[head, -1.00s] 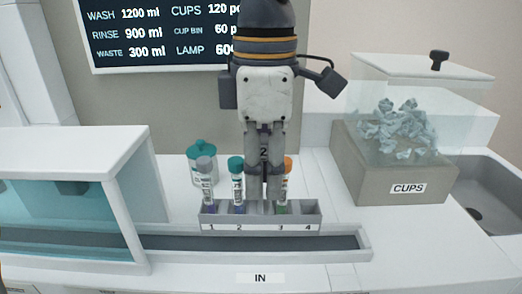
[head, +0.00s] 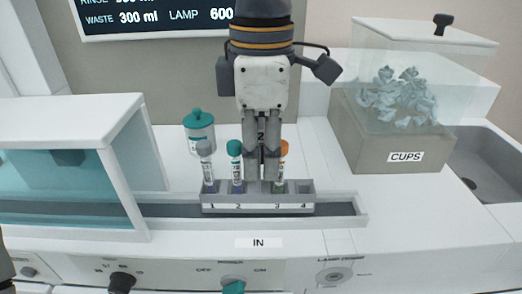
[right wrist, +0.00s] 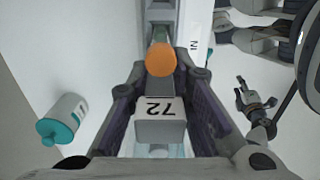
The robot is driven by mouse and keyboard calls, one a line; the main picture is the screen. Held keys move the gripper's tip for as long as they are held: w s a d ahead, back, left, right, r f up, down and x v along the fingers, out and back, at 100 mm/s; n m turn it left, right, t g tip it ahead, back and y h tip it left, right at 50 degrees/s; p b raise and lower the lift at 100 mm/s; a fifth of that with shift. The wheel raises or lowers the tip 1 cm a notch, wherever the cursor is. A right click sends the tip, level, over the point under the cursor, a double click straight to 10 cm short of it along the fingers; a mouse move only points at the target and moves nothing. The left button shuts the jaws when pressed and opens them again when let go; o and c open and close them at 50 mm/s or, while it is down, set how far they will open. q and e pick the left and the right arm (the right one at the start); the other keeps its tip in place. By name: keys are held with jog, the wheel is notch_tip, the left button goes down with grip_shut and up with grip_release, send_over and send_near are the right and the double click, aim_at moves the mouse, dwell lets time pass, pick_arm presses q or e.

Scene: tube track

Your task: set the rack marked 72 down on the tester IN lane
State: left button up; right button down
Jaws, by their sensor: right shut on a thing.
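The grey rack (head: 292,208) has slots numbered 1 to 4. Tubes with grey, teal and orange caps stand in slots 1, 2 and 3; slot 4 looks empty. Its tag reading 72 (right wrist: 158,108) shows upside down in the right wrist view, beside the orange cap (right wrist: 160,59). My right gripper (head: 262,178) is shut on the rack's upright handle, between the teal and orange tubes. The rack is level, within the outline of the IN lane (head: 340,209). I cannot tell whether its underside touches the lane floor.
A teal-lidded jar (head: 199,130) stands behind the lane. The clear-walled tester housing (head: 70,150) covers the lane's left part. The CUPS bin (head: 400,140) and a sink are at right. The IN label (head: 258,243) is in front, above knobs.

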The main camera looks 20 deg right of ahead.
jog(key=shift+f, duration=0.1)
jog(key=shift+f, duration=0.45)
jog(key=shift+f, duration=0.2)
jog(key=c, duration=1.4)
grip_release()
jog(key=shift+o, duration=0.2)
notch_tip(320, 180, up, 12)
jog(key=shift+r, duration=0.1)
